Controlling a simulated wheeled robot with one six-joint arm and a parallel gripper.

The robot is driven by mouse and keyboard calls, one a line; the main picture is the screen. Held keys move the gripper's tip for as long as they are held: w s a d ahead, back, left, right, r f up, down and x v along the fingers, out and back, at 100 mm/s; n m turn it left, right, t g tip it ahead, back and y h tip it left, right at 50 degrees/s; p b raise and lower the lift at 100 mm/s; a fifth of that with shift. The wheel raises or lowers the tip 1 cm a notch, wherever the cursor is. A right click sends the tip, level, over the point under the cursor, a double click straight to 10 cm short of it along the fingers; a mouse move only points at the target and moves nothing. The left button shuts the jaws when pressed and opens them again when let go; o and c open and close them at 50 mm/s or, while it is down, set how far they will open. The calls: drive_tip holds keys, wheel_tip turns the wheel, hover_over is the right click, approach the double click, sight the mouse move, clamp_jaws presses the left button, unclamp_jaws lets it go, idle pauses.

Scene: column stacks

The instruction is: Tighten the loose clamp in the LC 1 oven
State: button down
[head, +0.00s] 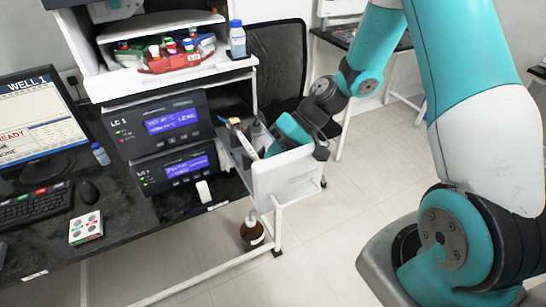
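The LC 1 unit (158,124) is a dark box with a lit blue display, stacked on the LC 2 unit (178,168). To its right, an open compartment with a white front panel (288,176) sticks out toward the floor space. A pale, tan-tipped rod (242,137) stands slanted in it; I cannot tell which fitting is the loose clamp. My arm reaches in from the right, and my gripper (286,133) is down at the compartment, behind the white panel's top edge. Its fingertips are hidden, so its opening and any hold do not show.
A blue-capped bottle (238,40) and a red tray of vials (180,60) sit above the units. A brown bottle (252,232) stands below the compartment. A monitor (35,118), keyboard (35,205) and mouse (88,192) are at left. Floor at the lower middle is clear.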

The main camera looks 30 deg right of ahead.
drive_tip(key=c, duration=1.3)
unclamp_jaws()
drive_tip(key=b+v, duration=0.2)
drive_tip(key=v, duration=1.5)
drive_tip(key=shift+d+r, duration=0.2)
drive_tip(key=s+a+r+n+g+h, duration=0.1)
drive_tip(key=s+a+r+n+h, duration=0.15)
drive_tip(key=a, duration=0.75)
drive_tip(key=s+a+n, duration=0.1)
drive_tip(key=s+a, duration=0.2)
drive_tip(key=s, duration=0.2)
drive_tip(key=s+a+r+n+h, duration=0.1)
drive_tip(key=s+a+n, duration=0.1)
drive_tip(key=s+a, duration=0.2)
drive_tip(key=s+a+r+n+t+h, duration=0.1)
drive_tip(key=s+a, duration=0.2)
drive_tip(key=s, duration=0.4)
drive_tip(key=shift+a+n+h, duration=0.25)
